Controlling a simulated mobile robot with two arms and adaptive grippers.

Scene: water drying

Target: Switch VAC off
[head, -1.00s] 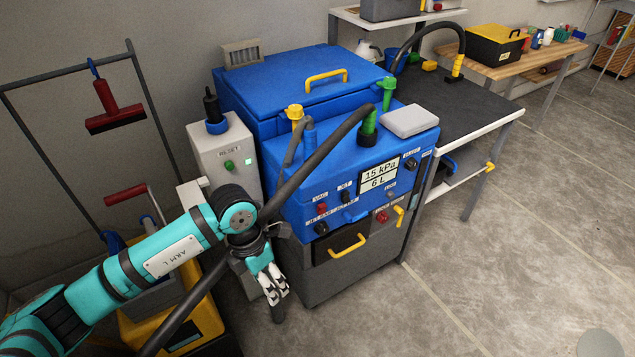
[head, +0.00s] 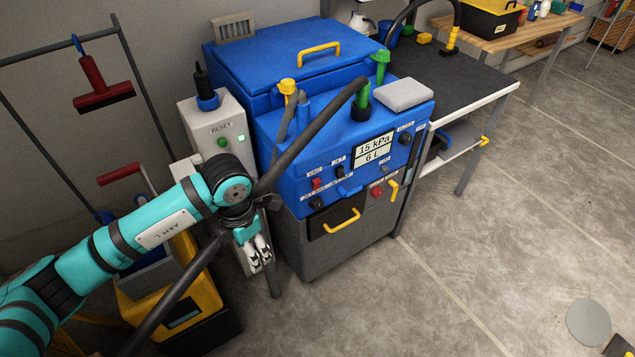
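The blue machine (head: 290,130) has a small red switch (head: 317,184) under the VAC label on its front panel; its exact lever position is too small to tell. A dark switch (head: 340,171) sits beside it under the JET label. The display (head: 374,149) reads 15 kPa and 6 L. My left gripper (head: 261,262) hangs pointing down, left of and below the VAC switch, apart from the panel. Its fingers look close together and empty, but whether they are shut is unclear. My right gripper is not in view.
A dark hose (head: 310,137) curves down across the machine's front, close to my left arm. A yellow drawer handle (head: 342,223) sticks out below the panel. A grey RESET box (head: 218,135) with a green button stands left. The floor to the right is mostly clear.

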